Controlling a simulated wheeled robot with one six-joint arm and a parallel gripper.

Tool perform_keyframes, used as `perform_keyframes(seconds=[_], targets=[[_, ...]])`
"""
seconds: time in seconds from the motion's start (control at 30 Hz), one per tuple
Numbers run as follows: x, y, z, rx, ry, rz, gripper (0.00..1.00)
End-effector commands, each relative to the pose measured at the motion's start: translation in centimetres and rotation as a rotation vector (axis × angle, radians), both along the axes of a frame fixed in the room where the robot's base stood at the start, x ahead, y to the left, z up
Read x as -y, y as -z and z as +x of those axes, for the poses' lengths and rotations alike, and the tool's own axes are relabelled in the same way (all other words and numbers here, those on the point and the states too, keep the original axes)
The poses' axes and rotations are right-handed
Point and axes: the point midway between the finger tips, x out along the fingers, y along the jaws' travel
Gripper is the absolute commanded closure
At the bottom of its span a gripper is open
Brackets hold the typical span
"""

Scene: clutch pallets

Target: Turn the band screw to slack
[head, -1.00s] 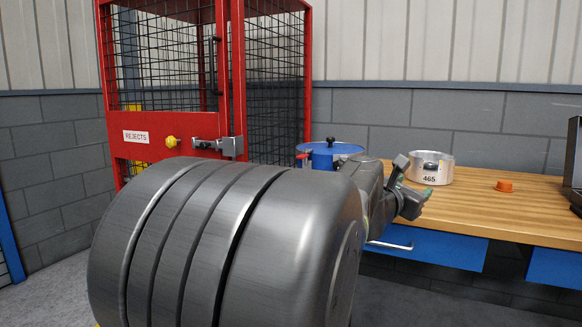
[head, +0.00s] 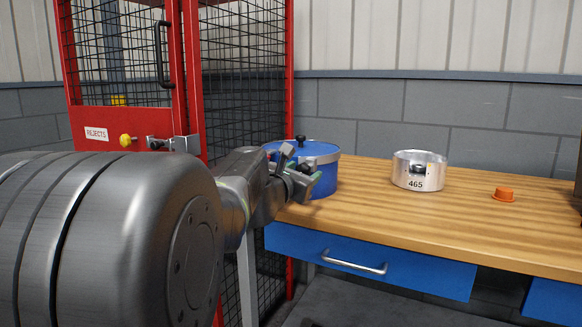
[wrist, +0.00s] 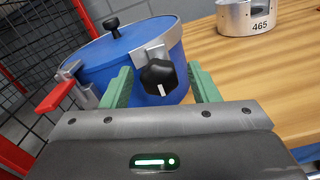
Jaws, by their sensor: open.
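A blue lidded drum (head: 322,180) stands on the bench with a metal band round its rim. In the wrist view the drum (wrist: 125,50) shows a black lid knob (wrist: 111,23) and a red lever (wrist: 62,92) at its left side. The band screw (wrist: 158,76) is a black knob with a white mark, on a metal block at the band's front. In the head view my gripper (head: 302,180) is at the drum's front.
A metal ring marked 465 (head: 419,172) and an orange cap (head: 503,194) sit on the wooden bench (head: 450,218) to the right. A red mesh REJECTS cage (head: 190,70) stands behind left. The bench between drum and ring is clear.

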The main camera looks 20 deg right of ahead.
Motion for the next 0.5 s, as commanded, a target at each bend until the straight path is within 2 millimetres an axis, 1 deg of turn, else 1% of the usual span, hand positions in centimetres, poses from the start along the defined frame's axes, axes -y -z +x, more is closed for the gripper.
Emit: perform_keyframes(seconds=[0.33,0.37,0.5], targets=[[0.0,-0.03,0.07,0.0,0.001,-0.001,0.45],[0.0,-0.03,0.07,0.0,0.001,-0.001,0.49],[0.0,-0.03,0.06,0.001,0.001,0.0,0.77]])
